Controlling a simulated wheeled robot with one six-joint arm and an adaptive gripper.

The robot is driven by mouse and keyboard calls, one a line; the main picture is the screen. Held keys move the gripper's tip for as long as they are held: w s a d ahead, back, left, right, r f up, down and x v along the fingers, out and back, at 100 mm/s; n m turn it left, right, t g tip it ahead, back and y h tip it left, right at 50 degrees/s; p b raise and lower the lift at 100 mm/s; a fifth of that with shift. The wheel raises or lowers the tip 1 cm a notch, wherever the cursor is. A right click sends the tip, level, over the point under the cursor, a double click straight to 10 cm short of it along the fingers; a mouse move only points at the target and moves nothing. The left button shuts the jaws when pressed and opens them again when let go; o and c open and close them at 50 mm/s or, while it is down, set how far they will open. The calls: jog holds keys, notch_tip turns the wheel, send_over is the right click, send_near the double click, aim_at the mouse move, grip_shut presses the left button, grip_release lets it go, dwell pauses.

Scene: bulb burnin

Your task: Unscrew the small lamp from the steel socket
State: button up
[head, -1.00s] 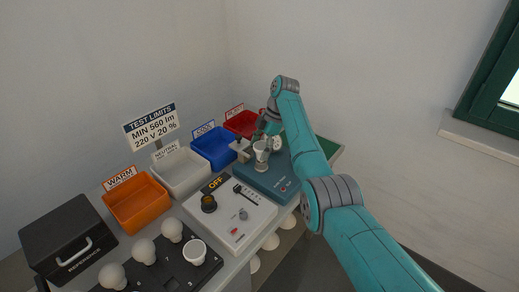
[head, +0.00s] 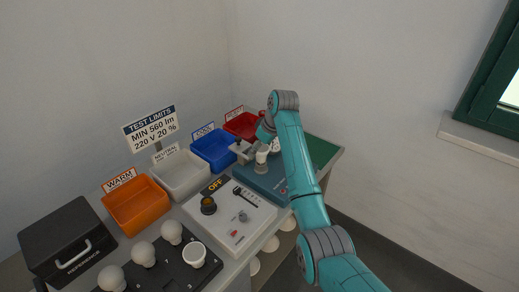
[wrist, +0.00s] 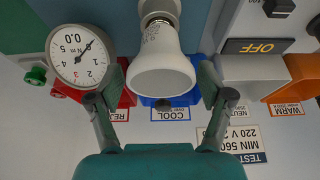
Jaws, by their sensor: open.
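The small lamp (wrist: 163,72) is a white reflector bulb with printed text on its neck, its wide face toward my gripper. Its narrow end sits in the steel socket (wrist: 159,8) at the top of the wrist view. In the head view the lamp (head: 262,154) stands upright on the blue-teal tester (head: 268,181), partly covered by my gripper. My gripper (wrist: 163,82) is open, with one finger on each side of the lamp's wide end. Gaps show between fingers and lamp in the wrist view; depth is hard to tell.
A round dial gauge (wrist: 79,57) is close beside the left finger in the wrist view. Red (head: 241,124), blue (head: 214,148), white (head: 180,174) and orange (head: 137,205) bins line the back. A white switch box (head: 231,222) marked OFF and a black bulb rack (head: 205,270) are nearer.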

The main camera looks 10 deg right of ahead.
jog(key=m+h, duration=0.1)
jog(key=m, duration=0.3)
jog(key=shift+w+m+h, duration=0.15)
jog(key=shift+m+h, duration=0.15)
jog(key=shift+h, duration=0.1)
jog(key=m+h, duration=0.1)
jog(key=m, duration=0.2)
jog(key=shift+w+d+t, duration=0.1)
jog(key=shift+w+t, duration=0.05)
jog(key=shift+t, duration=0.25)
